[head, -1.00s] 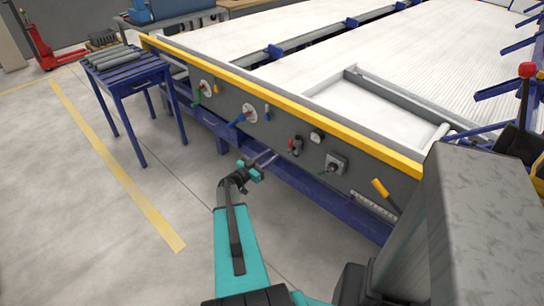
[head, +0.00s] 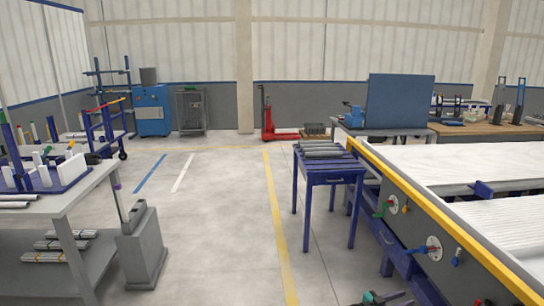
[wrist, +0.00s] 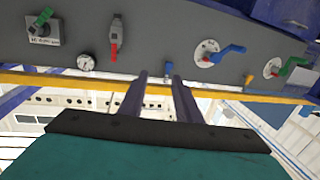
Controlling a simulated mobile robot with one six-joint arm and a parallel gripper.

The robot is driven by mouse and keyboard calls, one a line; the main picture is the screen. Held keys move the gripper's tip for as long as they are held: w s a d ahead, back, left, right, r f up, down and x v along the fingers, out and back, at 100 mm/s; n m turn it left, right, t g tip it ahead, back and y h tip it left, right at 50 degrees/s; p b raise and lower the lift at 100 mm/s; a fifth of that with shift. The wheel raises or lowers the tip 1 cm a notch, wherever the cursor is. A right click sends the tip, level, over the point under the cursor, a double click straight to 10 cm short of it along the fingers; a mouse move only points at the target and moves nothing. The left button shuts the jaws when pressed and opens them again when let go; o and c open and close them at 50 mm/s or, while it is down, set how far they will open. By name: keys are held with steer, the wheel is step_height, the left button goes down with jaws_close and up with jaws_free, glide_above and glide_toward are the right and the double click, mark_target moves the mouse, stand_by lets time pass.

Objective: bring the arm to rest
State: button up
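My gripper (wrist: 159,80) shows in the wrist view as two dark fingers with a clear gap between them and nothing held. It points toward the grey control panel (wrist: 140,40) of the large machine, which appears upside down there. In the head view only a small teal and black part of my arm (head: 374,299) shows at the bottom edge, beside the machine's blue frame. The rest of the arm is out of that view. Whether the fingers touch the panel cannot be told.
A blue table (head: 330,177) with grey pipes (head: 322,149) stands left of the yellow-railed machine (head: 440,222). A grey workbench (head: 62,205) and a grey bin (head: 143,250) stand at the left. The floor between is clear. A red pallet jack (head: 272,133) stands behind.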

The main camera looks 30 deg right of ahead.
steer(key=w+a+f+n+t+y, duration=0.1)
steer(key=w+a+f+n+t, duration=0.2)
steer(key=w+a, duration=0.55)
steer(key=w+a+f+n+t+y, duration=0.1)
steer(key=w+a+n+t, duration=0.35)
steer(key=w+a, duration=0.35)
steer(key=w+a+f+n+t+y, duration=0.1)
steer(key=w+a+f+n+t, duration=0.15)
steer(key=w+a+t, duration=0.4)
steer(key=w+a+f+n+y, duration=0.2)
steer(key=a+f+n+y, duration=0.1)
steer(key=a, duration=0.7)
steer(key=w+a+f+n+t+y, duration=0.1)
steer(key=a+f+n+y, duration=0.2)
steer(key=a, duration=0.6)
steer(key=w+a+f+n+y, duration=0.2)
steer(key=a+f+y, duration=0.15)
steer(key=a, duration=0.65)
steer(key=s+a+f+n+g+y, duration=0.2)
steer(key=s+a+f+g+y, duration=0.15)
steer(key=s+a, duration=0.4)
steer(key=s+a+f+n+g+y, duration=0.2)
steer(key=s+a+f+g+y, duration=0.15)
steer(key=s+a, duration=0.45)
steer(key=s+d+r+m+g+h, duration=0.1)
steer(key=s+g, duration=0.8)
steer(key=s, duration=1.4)
steer(key=shift+s+m+h, duration=0.4)
steer(key=shift+m+h, duration=0.1)
steer(key=shift+h, duration=0.05)
